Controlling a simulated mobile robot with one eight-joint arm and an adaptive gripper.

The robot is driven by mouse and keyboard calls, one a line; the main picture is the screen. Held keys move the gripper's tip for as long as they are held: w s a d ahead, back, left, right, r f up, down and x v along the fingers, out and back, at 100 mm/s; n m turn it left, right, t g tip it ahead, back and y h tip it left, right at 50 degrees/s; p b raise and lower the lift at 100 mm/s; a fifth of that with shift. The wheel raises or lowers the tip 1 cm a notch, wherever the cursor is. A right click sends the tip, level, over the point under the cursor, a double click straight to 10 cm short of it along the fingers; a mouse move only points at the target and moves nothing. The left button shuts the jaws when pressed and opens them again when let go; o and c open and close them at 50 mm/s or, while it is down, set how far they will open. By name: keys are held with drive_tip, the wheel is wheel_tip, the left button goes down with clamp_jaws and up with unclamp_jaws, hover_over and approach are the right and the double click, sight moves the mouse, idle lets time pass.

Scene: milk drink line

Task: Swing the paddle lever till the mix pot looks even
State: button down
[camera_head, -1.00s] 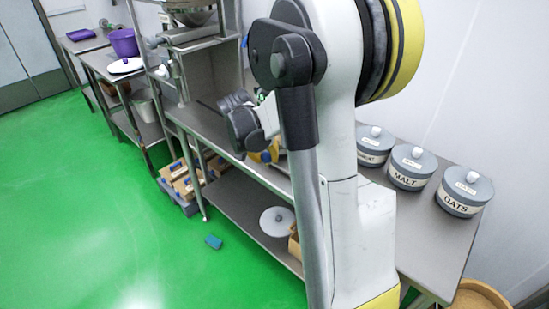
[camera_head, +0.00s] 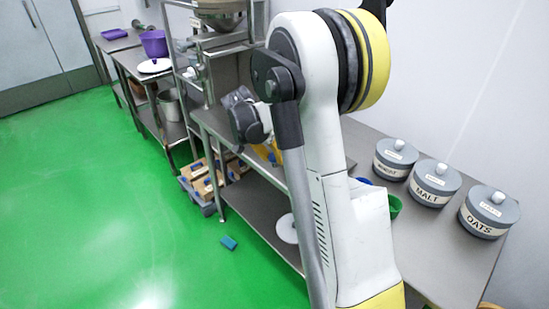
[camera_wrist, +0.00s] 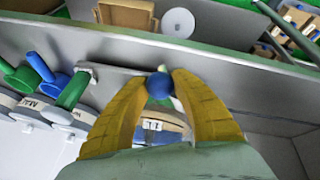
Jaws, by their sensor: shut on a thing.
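In the wrist view my gripper (camera_wrist: 158,82), with its two yellow fingers, is closed around a blue ball knob (camera_wrist: 160,86), which appears to be the end of the paddle lever. Just behind the knob is a pot with a brownish rim and a white label (camera_wrist: 152,125), likely the mix pot. The fingers cover much of it, and I cannot see its contents or how even they are. In the head view only a little yellow of my gripper (camera_head: 263,151) shows over the steel table. My arm hides the pot and lever there.
Lidded grey jars, one marked MALT (camera_head: 435,183) and one OATS (camera_head: 489,212), stand on the table's right. Green and blue handled vessels (camera_wrist: 72,90) are left of my fingers. A lower shelf holds a white lid (camera_head: 287,229). A blue block (camera_head: 228,242) lies on the green floor.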

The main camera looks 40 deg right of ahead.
drive_tip(key=c, duration=1)
unclamp_jaws()
drive_tip(key=v, duration=1.2)
drive_tip(key=s+a+n+t+y, duration=0.5)
drive_tip(key=s+a+n, duration=0.8)
drive_tip(key=s+a, duration=0.7)
drive_tip(key=shift+s+a+r+t, duration=0.2)
drive_tip(key=shift+s+a+t, duration=0.1)
drive_tip(key=shift+t, duration=0.9)
